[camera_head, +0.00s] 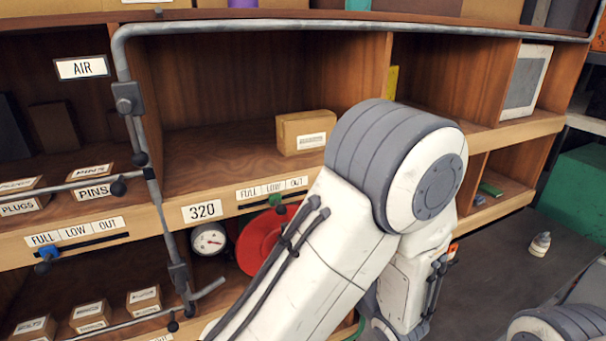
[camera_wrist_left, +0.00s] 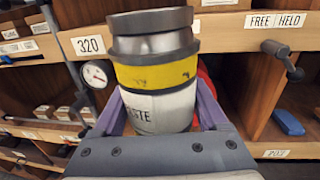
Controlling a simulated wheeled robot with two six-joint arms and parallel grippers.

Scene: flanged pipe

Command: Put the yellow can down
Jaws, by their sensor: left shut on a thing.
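The yellow can (camera_wrist_left: 157,76) fills the middle of the left wrist view. It has a dark grey lid, a yellow band and a pale lower part with partly hidden dark lettering. My left gripper (camera_wrist_left: 160,108) is shut on it, with a purple finger on each side. The can looks about upright in that view. Its bottom is hidden behind the gripper body, so I cannot tell whether it touches anything. In the head view my arm hides the gripper and the can. My right gripper is in neither view.
A wooden shelf unit (camera_head: 203,182) has a bay labelled 320 (camera_head: 202,211) with a small carton (camera_head: 305,132) and clear floor to its left. A grey pipe (camera_head: 250,26) frames the bay. A gauge (camera_head: 208,240) and a red round object (camera_head: 258,243) sit below. A small bottle (camera_head: 540,244) stands right.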

